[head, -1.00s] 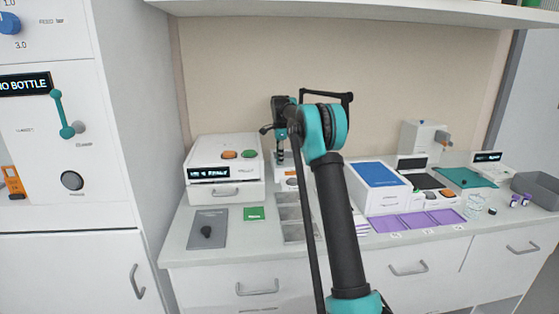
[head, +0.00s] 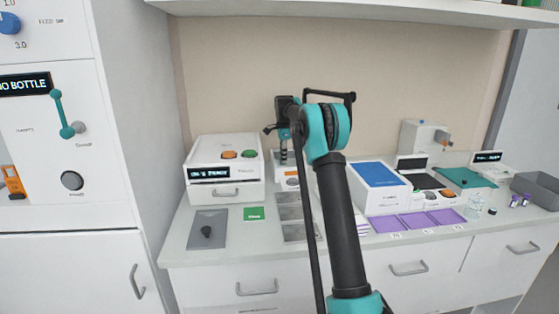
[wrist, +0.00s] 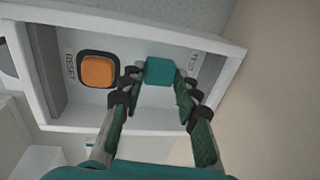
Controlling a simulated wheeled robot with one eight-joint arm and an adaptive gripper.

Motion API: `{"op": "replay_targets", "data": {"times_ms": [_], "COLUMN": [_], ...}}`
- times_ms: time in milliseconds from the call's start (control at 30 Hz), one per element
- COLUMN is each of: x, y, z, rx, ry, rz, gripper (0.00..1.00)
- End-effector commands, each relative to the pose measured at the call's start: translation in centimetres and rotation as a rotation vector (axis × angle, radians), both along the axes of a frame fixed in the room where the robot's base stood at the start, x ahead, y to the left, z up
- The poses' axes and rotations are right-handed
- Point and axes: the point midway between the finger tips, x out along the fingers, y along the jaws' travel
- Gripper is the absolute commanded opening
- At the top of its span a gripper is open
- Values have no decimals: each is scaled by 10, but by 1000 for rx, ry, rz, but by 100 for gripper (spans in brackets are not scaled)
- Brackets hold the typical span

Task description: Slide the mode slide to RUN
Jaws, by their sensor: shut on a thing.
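The mode slide's teal square knob (wrist: 160,70) stands out from a white panel in the wrist view, between my two fingertips. My gripper (wrist: 157,80) is shut on this knob, with a dark finger on each side. A label that looks like TEST is printed to the knob's right. I cannot make out a RUN mark. In the head view my gripper (head: 284,157) is small and reaches down at a small white device (head: 291,183) on the bench; the knob is not discernible there.
An orange square button (wrist: 97,71) labelled RESET sits left of the knob in the wrist view. In the head view, a white box with a display (head: 224,180) stands left of my gripper, and a blue-topped box (head: 380,173) stands right. Grey trays (head: 298,232) lie in front.

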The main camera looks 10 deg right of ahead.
Motion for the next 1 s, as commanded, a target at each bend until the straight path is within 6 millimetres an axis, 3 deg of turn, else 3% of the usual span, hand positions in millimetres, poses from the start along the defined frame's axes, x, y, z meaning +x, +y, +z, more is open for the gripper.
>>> {"op": "replay_targets", "data": {"times_ms": [1000], "x": [-1], "y": [-36], "z": [0], "rx": [0], "ry": [3], "rz": [0], "gripper": [14]}}
